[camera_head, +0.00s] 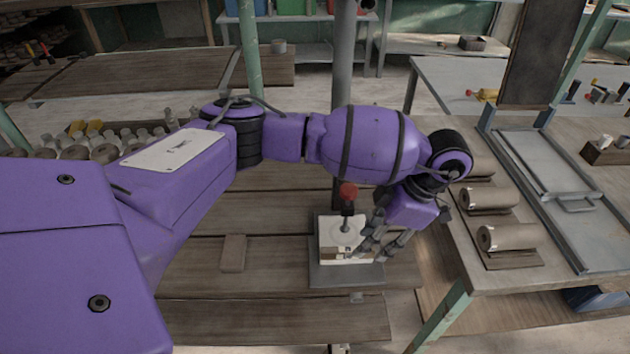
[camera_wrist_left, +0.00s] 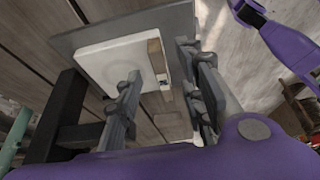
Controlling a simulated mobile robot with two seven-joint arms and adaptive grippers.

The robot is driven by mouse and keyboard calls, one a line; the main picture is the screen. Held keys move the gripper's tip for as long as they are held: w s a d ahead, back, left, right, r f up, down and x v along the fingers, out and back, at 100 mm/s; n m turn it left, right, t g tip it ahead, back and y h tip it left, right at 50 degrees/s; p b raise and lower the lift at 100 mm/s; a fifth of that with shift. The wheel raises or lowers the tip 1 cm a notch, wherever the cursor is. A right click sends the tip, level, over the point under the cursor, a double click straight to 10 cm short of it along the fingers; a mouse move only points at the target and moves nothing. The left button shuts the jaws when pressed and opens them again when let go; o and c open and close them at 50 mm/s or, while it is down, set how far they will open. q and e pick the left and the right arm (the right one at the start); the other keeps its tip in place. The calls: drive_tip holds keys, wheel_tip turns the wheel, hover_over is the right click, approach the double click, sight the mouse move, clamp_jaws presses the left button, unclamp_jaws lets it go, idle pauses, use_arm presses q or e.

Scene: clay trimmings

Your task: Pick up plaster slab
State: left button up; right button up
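The plaster slab (camera_head: 330,232) is a pale, flat square block on a grey plate (camera_head: 347,276) in the middle of the head view. In the left wrist view the slab (camera_wrist_left: 105,62) shows large, with a wooden strip (camera_wrist_left: 155,58) along one edge. My left gripper (camera_head: 376,242) is at the slab's right side, pointing down and left. Its fingers (camera_wrist_left: 165,98) are spread apart, with the strip edge of the slab showing between them in the wrist view. I cannot tell whether a finger touches the slab. I do not see my right gripper.
A red knob (camera_head: 348,190) on a dark stem stands close to the slab. A small brown block (camera_head: 233,253) lies left on the slatted bench (camera_head: 275,325). The right table holds rolled pieces (camera_head: 508,237) and a grey metal tray (camera_head: 560,200). Jars and pots crowd the bench behind my arm.

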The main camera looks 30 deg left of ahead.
use_arm(q)
drive_tip(key=x, duration=0.3)
drive_tip(key=shift+a+f, duration=0.1)
drive_tip(key=shift+f, duration=0.05)
drive_tip(key=shift+c, duration=0.5)
clamp_jaws()
drive_tip(key=shift+w, duration=0.1)
